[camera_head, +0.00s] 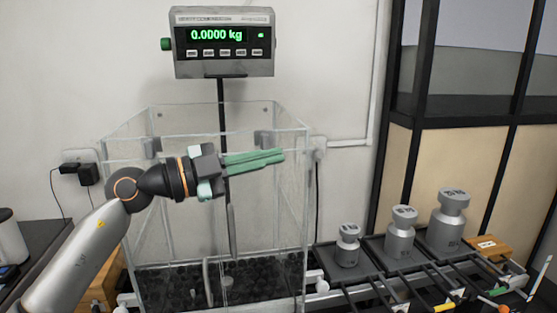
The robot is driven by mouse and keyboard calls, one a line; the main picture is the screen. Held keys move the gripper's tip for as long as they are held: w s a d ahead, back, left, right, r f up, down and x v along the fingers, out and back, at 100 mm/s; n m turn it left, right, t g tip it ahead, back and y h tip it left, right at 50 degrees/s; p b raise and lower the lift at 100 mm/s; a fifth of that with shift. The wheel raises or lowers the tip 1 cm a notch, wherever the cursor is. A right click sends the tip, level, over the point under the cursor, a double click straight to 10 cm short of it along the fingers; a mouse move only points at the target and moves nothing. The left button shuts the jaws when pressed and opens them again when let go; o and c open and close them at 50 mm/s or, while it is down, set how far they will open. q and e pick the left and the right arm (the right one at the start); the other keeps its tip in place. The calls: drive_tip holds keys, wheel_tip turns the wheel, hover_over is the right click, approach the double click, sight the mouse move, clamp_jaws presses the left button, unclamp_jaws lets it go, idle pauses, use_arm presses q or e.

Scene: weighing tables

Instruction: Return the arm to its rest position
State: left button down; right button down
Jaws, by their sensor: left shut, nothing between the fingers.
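My left arm (72,258) comes in from the lower left and bends at its dark wrist. My left gripper (278,156) has green fingers that lie together, pointing right. It is shut and empty, raised in front of the clear-walled box (305,200). The gripper hides part of the box's walls and part of the dark post behind. My right arm and right gripper do not show.
A scale display (223,42) reading 0.0000 kg stands above the box. Grey weights (348,247), (401,232) and (448,224) stand on dark trays at the right. A dark counter (38,240) is at the left. The air right of the gripper is clear.

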use_arm(q)
drive_tip(key=s+a+f+n+t+y+p, duration=0.15)
drive_tip(key=a+f+n+t+y, duration=0.35)
drive_tip(key=f, duration=0.6)
drive_tip(key=s+a+f+n+t+y+p, duration=0.1)
drive_tip(key=s+a+f+n+y, duration=0.15)
drive_tip(key=f+n, duration=0.7)
drive_tip(key=s+a+f+n+t+y+p, duration=0.15)
drive_tip(key=a+f+n+t+y, duration=0.3)
drive_tip(key=f, duration=0.75)
drive_tip(key=s+a+f+n+g+y, duration=0.2)
drive_tip(key=s+f+g, duration=0.7)
drive_tip(key=s+f, duration=1.1)
drive_tip(key=shift+s+a+f+n+y, duration=0.15)
drive_tip(key=shift+s+a+n+y, duration=0.3)
drive_tip(key=shift+s, duration=0.4)
